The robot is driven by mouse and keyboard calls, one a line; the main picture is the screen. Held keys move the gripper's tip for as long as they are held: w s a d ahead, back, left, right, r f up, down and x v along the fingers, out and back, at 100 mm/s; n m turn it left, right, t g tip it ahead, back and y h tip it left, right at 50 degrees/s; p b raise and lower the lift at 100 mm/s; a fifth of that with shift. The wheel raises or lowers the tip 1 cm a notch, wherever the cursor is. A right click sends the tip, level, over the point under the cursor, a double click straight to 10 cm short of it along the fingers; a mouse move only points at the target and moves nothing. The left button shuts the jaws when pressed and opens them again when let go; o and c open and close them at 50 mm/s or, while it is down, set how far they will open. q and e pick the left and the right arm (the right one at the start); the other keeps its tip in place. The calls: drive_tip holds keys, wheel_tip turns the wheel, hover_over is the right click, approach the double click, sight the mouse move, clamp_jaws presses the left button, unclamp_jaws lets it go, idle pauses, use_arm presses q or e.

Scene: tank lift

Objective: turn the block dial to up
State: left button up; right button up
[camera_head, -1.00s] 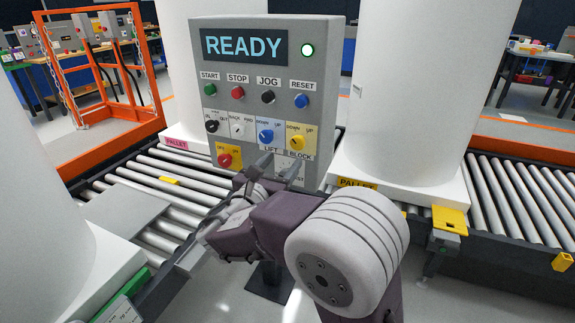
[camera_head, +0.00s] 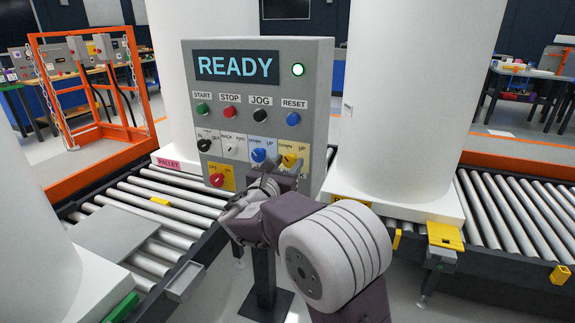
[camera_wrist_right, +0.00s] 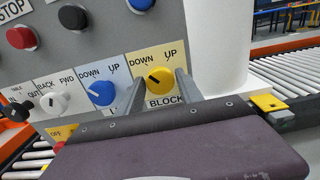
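The yellow block dial (camera_wrist_right: 160,80) sits on a yellow plate marked DOWN, UP and BLOCK on the grey control panel (camera_head: 322,110). In the right wrist view its dark pointer mark lies on the left side, toward DOWN. In the head view the dial (camera_head: 290,160) is partly covered by my right gripper (camera_head: 284,166). The right gripper is open, with one finger at each side of the dial in the right wrist view (camera_wrist_right: 161,92). I cannot tell whether the fingers touch it. My left gripper is not in view.
The blue lift dial (camera_wrist_right: 101,93) is close to the left of the gripper. A white back/forward dial (camera_head: 230,147), a red dial (camera_head: 217,180) and several push buttons share the panel. The screen (camera_head: 238,67) reads READY. Roller conveyors (camera_head: 510,213) and large white columns flank the panel.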

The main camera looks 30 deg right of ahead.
clamp_jaws()
drive_tip(key=shift+f+m+b, duration=0.3)
drive_tip(key=shift+m+b, duration=0.3)
drive_tip(key=shift+b, duration=0.45)
drive_tip(key=m+b, duration=0.9)
drive_tip(key=b, duration=0.2)
drive_tip(key=shift+f+m, duration=0.1)
drive_tip(key=shift+m, duration=0.3)
drive_tip(key=m+b, duration=0.3)
drive_tip(key=shift+r+m+b, duration=0.25)
drive_tip(key=shift+m+b, duration=0.45)
drive_tip(key=shift+m, duration=0.2)
drive_tip(key=o, duration=0.6)
unclamp_jaws()
drive_tip(key=shift+c, duration=0.2)
